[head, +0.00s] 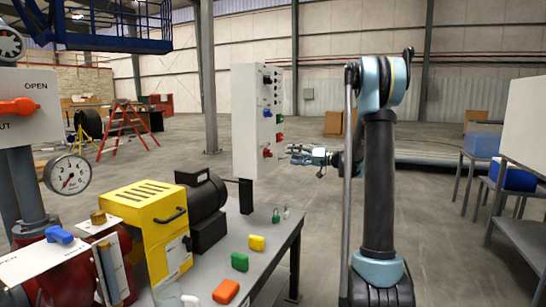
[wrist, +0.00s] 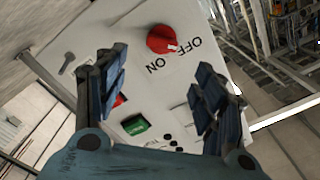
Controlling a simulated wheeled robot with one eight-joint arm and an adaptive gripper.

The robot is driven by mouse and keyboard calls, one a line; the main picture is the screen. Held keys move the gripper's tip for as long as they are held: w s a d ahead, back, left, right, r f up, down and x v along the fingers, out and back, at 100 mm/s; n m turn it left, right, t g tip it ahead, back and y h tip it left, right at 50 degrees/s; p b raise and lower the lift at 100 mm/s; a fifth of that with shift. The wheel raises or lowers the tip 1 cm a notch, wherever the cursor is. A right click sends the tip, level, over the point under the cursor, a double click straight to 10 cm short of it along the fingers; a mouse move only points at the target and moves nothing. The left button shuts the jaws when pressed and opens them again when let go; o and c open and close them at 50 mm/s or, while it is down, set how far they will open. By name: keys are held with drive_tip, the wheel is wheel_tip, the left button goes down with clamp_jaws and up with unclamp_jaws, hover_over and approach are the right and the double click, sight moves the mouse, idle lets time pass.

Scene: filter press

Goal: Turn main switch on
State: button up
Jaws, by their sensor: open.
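The main switch is a red rotary knob (wrist: 162,39) on a pale grey panel face, with OFF and ON printed beside it. A small white mark on the knob lies on the side by the OFF label. In the head view the red knob (head: 267,153) sits low on the narrow side face of the upright control box (head: 244,115). My gripper (head: 300,152) is just right of that face, apart from the knob. In the wrist view my gripper (wrist: 157,88) is open and empty, its fingers spread, with the knob beyond the fingertips.
A green rocker (wrist: 134,124) and a red part half hidden by the left finger are on the panel. A bench below the box holds coloured padlocks, including an orange one (head: 226,291), and a yellow machine (head: 150,215).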

sight(268, 153)
drive_tip(key=x, duration=1)
drive_tip(key=shift+a, duration=0.25)
drive_tip(key=shift+w+f, duration=0.1)
drive_tip(key=c, duration=1.1)
